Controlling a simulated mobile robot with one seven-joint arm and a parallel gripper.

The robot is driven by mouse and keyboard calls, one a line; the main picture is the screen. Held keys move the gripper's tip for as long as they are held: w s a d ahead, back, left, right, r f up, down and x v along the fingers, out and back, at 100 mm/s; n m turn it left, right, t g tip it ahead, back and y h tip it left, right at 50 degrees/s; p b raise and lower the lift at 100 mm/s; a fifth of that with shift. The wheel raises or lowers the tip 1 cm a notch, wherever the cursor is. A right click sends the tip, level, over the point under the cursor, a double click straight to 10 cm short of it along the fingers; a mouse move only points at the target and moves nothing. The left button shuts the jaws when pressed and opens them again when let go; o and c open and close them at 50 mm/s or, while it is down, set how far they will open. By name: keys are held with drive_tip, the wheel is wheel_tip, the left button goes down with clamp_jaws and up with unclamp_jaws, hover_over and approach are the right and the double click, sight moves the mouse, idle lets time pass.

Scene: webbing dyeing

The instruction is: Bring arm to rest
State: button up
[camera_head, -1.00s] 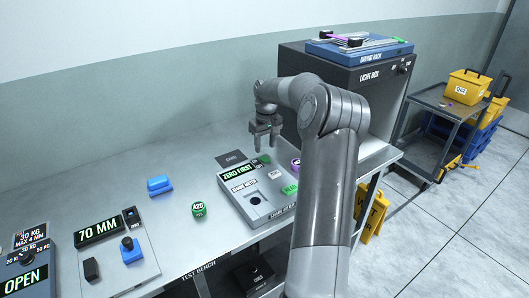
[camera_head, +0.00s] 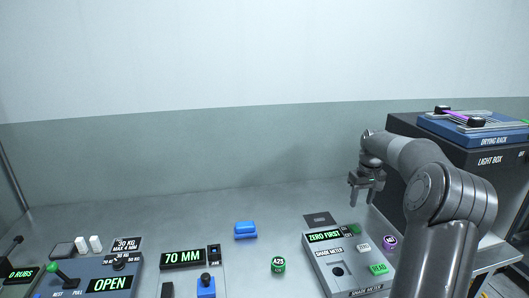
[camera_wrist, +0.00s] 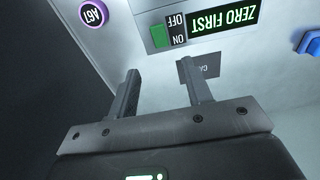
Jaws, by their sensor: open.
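My gripper (camera_head: 366,190) is open and empty, raised above the bench behind the shade meter (camera_head: 325,262). Its two fingers also show apart in the wrist view (camera_wrist: 160,95), with nothing between them. The shade meter has a lit "ZERO FIRST" display, a green ON/OFF switch and a green READ button. My arm rises from the lower right of the head view and bends left toward the gripper.
The light box (camera_head: 495,178) with the drying rack (camera_head: 485,137) on top stands right of my arm. A purple-rimmed disc (camera_head: 389,242), a green disc (camera_head: 278,265), a blue block (camera_head: 245,230) and a dark card (camera_head: 319,219) lie on the bench. A "70 MM" display (camera_head: 183,259) stands left.

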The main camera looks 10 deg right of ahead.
drive_tip(key=s+a+r+h, duration=0.1)
drive_tip(key=s+a+r, duration=0.3)
drive_tip(key=a, duration=0.3)
drive_tip(key=s+a+r+t, duration=0.1)
drive_tip(key=s+a+r, duration=0.2)
drive_tip(key=a, duration=0.4)
drive_tip(key=s+a+r+h, duration=0.1)
drive_tip(key=s+a+r, duration=0.3)
drive_tip(key=a, duration=0.3)
drive_tip(key=s+a+f+t+y, duration=0.1)
drive_tip(key=s+a, duration=0.4)
drive_tip(key=s, duration=0.7)
drive_tip(key=s+a+f+t+y, duration=0.1)
drive_tip(key=s+a+f+t, duration=0.1)
drive_tip(key=s+a, duration=0.4)
drive_tip(key=s, duration=0.5)
drive_tip(key=shift+s+a+f+t, duration=0.25)
drive_tip(key=shift+s+f+t, duration=0.05)
drive_tip(key=shift+s+t, duration=0.1)
